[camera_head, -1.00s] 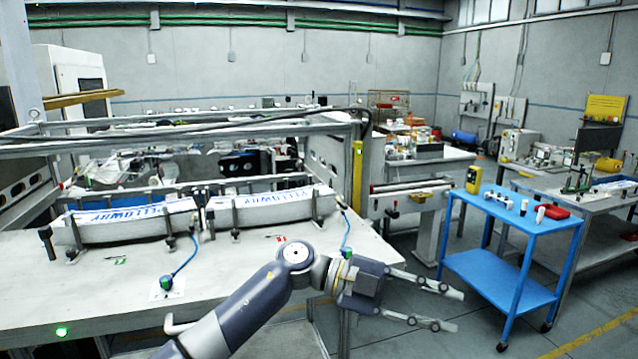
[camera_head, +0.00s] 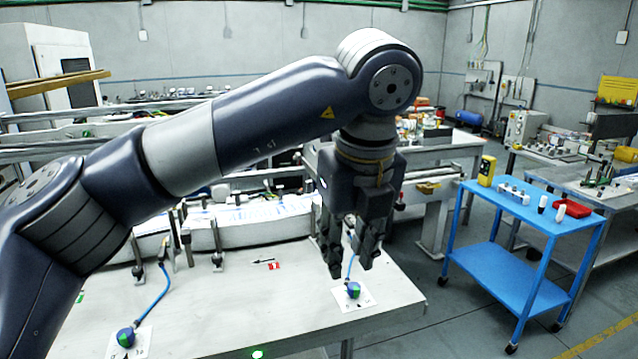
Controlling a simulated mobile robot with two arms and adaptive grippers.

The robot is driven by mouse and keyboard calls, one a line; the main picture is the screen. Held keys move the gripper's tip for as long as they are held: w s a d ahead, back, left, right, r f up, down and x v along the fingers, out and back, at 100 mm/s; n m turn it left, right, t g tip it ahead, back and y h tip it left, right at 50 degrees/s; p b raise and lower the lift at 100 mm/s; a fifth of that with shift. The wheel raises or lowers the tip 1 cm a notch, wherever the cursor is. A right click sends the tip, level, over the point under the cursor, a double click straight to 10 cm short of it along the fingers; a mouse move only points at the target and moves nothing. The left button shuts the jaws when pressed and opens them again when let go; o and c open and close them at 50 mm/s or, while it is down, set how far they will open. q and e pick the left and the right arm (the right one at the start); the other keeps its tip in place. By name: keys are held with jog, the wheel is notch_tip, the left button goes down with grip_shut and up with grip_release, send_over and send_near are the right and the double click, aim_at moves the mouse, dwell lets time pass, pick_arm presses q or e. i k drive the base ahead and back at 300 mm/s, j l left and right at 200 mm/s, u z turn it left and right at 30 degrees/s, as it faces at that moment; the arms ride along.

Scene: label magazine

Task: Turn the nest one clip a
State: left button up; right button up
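My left gripper (camera_head: 350,266) hangs down over the right end of the workbench, its two fingers apart. A blue cable rises from a blue-and-green knob (camera_head: 353,289) on a white card to just between the fingertips. Whatever stands where the cable ends is mostly hidden behind the fingers, and I cannot tell if they touch it. To the left, a dark upright clip (camera_head: 166,250) has another blue cable running down to a second blue-and-green knob (camera_head: 126,337). Which clip is clip a is not readable. The nest with its white strip (camera_head: 255,228) is partly covered by my arm. My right gripper is not in view.
The white workbench top (camera_head: 240,312) is mostly bare in front, with a green light (camera_head: 257,353) at its front edge. A blue cart (camera_head: 530,212) with small items stands to the right, with floor between it and the bench.

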aim_at(316, 205)
jog(key=i, duration=0.85)
